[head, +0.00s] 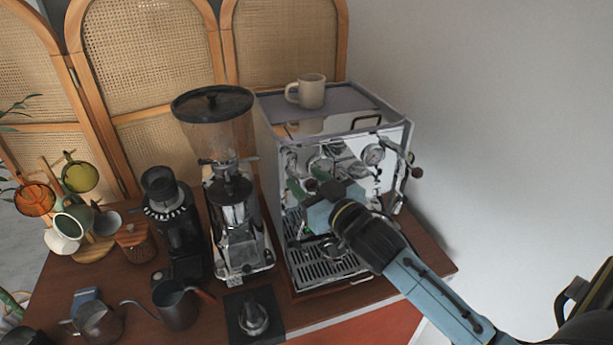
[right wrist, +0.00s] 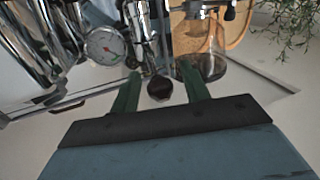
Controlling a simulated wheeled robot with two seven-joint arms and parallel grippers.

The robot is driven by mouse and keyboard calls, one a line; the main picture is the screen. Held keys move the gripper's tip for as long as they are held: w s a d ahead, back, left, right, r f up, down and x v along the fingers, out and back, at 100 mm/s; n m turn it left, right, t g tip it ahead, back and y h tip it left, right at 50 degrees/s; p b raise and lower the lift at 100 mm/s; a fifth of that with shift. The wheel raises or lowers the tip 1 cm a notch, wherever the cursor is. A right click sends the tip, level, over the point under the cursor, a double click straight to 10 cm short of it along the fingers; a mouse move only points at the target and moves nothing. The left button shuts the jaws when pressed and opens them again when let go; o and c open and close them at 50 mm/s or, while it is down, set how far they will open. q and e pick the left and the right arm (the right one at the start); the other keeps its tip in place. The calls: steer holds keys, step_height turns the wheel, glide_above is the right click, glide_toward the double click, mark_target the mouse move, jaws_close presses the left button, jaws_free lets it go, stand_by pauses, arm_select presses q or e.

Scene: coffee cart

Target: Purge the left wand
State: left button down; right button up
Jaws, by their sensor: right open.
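The chrome espresso machine (head: 390,185) stands at the right of the cart. My right gripper (head: 305,190) reaches in front of its left part, with green fingers pointing at the machine. In the right wrist view the fingers (right wrist: 160,84) are open, with a dark round knob (right wrist: 160,89) showing between them. I cannot tell whether they touch it. A pressure gauge (right wrist: 105,45) and chrome pipes are beyond the fingers. The left wand is not clearly distinguishable among the chrome parts; my gripper covers some of the front. My left gripper is not in view.
A beige mug (head: 312,92) sits on the machine's top. A grinder with a large hopper (head: 213,125) stands close on the left, with a smaller black grinder (head: 172,215) beside it. The drip tray (head: 325,270) is below my gripper. A dark pitcher (head: 175,306) stands front left.

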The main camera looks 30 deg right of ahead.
steer(key=shift+w, duration=0.4)
steer(key=c, duration=1)
steer(key=t+b, duration=0.1)
steer(key=b, duration=0.3)
steer(key=f+n+t+b, duration=0.1)
steer(key=t+b, duration=0.1)
steer(key=b, duration=0.1)
steer(key=f+t+b, duration=0.1)
steer(key=t+b, duration=0.1)
steer(key=b, duration=0.2)
steer(key=shift+s+a+n+y+b, duration=0.15)
steer(key=shift+s+n+y+b, duration=0.15)
steer(key=shift+s+b, duration=0.1)
steer(key=shift+r+n+t+b, duration=0.1)
steer(key=shift+n+t+b, duration=0.2)
steer(key=shift+t+b, duration=0.5)
steer(key=shift+s+y, duration=0.1)
steer(key=shift+y, duration=0.4)
steer(key=o, duration=1)
